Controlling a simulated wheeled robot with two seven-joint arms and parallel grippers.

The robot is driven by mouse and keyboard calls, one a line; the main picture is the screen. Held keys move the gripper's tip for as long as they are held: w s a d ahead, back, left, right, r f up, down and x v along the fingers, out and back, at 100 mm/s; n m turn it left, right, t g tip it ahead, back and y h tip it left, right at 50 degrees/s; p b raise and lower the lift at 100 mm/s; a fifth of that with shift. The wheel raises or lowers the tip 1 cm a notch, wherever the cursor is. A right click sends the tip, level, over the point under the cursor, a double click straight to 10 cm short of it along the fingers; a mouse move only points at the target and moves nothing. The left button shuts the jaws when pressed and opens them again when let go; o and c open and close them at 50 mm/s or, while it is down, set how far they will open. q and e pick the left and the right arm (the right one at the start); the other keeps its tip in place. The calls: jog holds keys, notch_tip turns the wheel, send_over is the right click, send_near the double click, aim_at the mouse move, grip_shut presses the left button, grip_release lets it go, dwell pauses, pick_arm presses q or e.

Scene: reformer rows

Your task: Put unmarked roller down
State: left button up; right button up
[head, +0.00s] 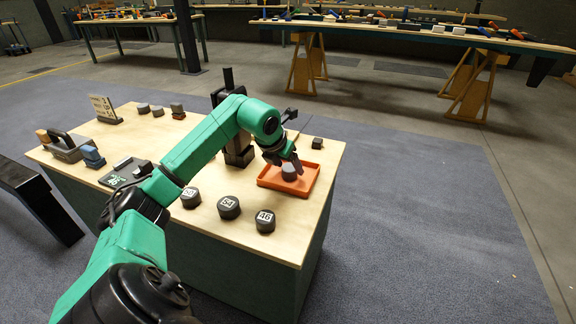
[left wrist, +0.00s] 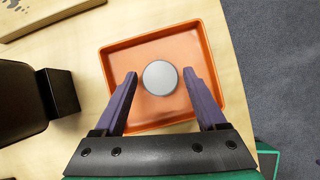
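The unmarked roller (head: 289,173) is a short grey cylinder with a plain top. It stands upright in the orange tray (head: 266,183) at the right end of the wooden table. In the left wrist view the roller (left wrist: 160,77) shows between the two fingers of my left gripper (left wrist: 160,74), with a small gap on each side. The left gripper (head: 285,160) is open and low over the tray (left wrist: 213,40). My right gripper is in neither view.
Dark rollers with white numbers, such as the one marked 46 (head: 265,221), stand along the table's near edge. A black upright device (head: 238,150) stands left of the tray. A small dark block (head: 317,143) is behind the tray.

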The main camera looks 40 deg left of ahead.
pick_arm(q)
jog(key=shift+r, duration=0.1)
jog(key=shift+s+r, duration=0.2)
jog(key=shift+r, duration=0.15)
jog(key=v, duration=1.1)
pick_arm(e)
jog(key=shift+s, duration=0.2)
pick_arm(q)
jog(key=shift+d, duration=0.1)
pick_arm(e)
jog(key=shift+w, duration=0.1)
